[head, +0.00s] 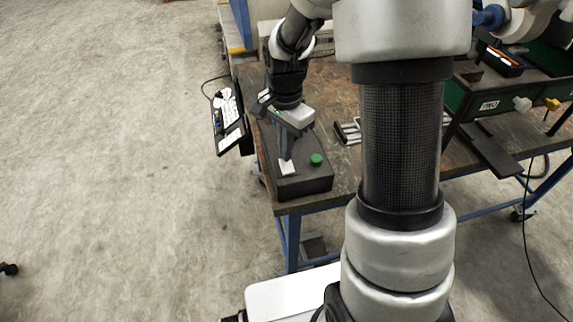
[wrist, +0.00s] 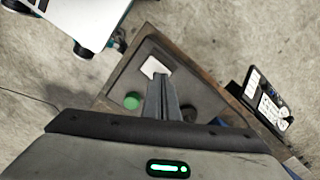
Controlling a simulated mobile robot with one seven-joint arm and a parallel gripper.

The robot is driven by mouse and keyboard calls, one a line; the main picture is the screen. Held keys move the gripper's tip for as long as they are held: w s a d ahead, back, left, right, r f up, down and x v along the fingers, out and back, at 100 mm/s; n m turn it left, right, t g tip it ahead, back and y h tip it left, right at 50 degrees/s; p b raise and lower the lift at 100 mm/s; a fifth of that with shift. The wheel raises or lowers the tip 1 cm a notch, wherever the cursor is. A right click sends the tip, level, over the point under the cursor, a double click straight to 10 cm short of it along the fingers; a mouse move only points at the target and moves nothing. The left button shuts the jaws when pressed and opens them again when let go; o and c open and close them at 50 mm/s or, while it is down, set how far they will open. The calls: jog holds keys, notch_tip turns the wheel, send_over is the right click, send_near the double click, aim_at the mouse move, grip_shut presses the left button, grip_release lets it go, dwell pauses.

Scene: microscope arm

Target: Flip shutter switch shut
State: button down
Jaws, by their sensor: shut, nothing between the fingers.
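A dark box (head: 305,185) with a white switch plate (head: 288,168) and a round green button (head: 316,159) sits at the near left corner of the workbench. In the wrist view the white plate (wrist: 155,67) lies just beyond my fingertips, with the green button (wrist: 132,101) to the left of the fingers. My gripper (head: 286,157) points down over the box. Its fingers are shut with nothing between them, and their tips are at or just above the plate's edge. I cannot tell whether they touch it. The switch's position cannot be made out.
A black panel with white labels (head: 229,120) hangs at the bench's left edge; it also shows in the wrist view (wrist: 266,100). Metal pieces (head: 348,131) lie right of the box. A green-sided unit (head: 500,95) stands farther right. Open floor lies left.

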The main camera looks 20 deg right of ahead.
jog(key=shift+f+b, duration=0.5)
jog(key=shift+f, duration=0.2)
jog(key=shift+r, duration=0.15)
notch_tip(320, 180, up, 7)
jog(key=p, duration=0.5)
dwell(0.5)
dwell(0.3)
notch_tip(320, 180, up, 8)
jog(key=n+t+p, duration=0.1)
jog(key=n+p, duration=0.1)
jog(key=p, duration=0.1)
send_over(288, 170)
jog(key=s+r+n+t+p, duration=0.4)
jog(key=s+r+n, duration=0.6)
jog(key=s+r, duration=0.6)
jog(key=shift+r+t+p, duration=0.3)
jog(key=shift+r+p, duration=0.2)
jog(key=shift+r, duration=0.4)
jog(key=shift+w, duration=0.15)
